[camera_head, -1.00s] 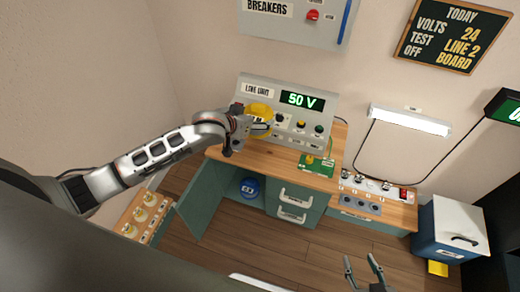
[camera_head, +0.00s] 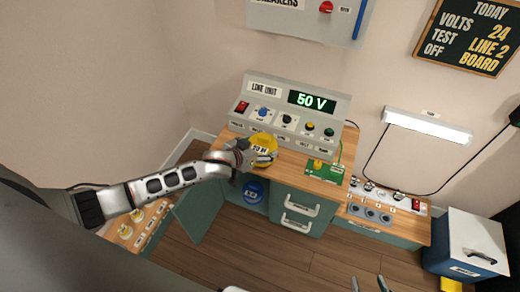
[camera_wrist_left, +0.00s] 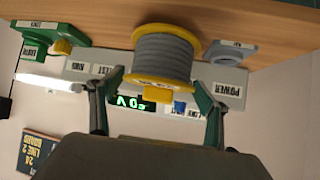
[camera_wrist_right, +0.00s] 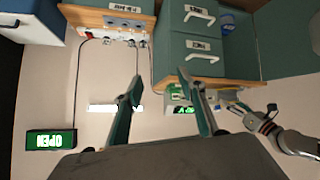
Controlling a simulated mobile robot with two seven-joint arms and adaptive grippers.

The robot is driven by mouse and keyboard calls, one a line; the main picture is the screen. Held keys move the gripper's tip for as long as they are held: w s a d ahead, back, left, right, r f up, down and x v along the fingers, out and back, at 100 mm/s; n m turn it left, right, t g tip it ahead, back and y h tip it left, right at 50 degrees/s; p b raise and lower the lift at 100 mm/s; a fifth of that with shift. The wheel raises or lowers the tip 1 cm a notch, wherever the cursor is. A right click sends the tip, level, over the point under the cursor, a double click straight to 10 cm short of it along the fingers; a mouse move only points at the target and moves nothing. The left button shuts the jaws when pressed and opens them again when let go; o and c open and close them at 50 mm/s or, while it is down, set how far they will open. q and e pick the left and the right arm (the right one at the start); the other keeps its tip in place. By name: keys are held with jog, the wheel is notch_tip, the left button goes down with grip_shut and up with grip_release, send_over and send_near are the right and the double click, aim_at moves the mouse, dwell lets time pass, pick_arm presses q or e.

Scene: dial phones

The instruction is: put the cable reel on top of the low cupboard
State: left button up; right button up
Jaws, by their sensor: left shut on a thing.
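The cable reel (camera_head: 265,150), yellow with grey cable, is at the front left of the wooden worktop. My left gripper (camera_head: 244,154) is shut on it; the reel also shows between the fingers in the left wrist view (camera_wrist_left: 164,58). I cannot tell whether the reel touches the wood. A low wooden-topped unit (camera_head: 412,232) with sockets and switches stands right of the bench. Another low unit (camera_head: 146,236) with yellow-based knobs stands at the left. I cannot tell which is the low cupboard. My right gripper (camera_wrist_right: 163,108) is open and empty, low in the head view.
The Line Unit panel (camera_head: 330,122) stands behind the reel. A green circuit board (camera_head: 325,170) lies to its right. Below, a door (camera_head: 200,215) hangs open and a blue round thing (camera_head: 253,191) sits inside. A blue-and-white box (camera_head: 465,245) stands far right.

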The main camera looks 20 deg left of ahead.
pick_arm(q)
jog(key=shift+f, duration=0.7)
jog(key=shift+r, duration=0.25)
jog(key=shift+f, duration=0.25)
jog(key=o, duration=1.6)
pick_arm(e)
jog(key=shift+w+a+r, duration=0.1)
jog(key=shift+w+r, duration=0.25)
jog(key=shift+w, duration=0.15)
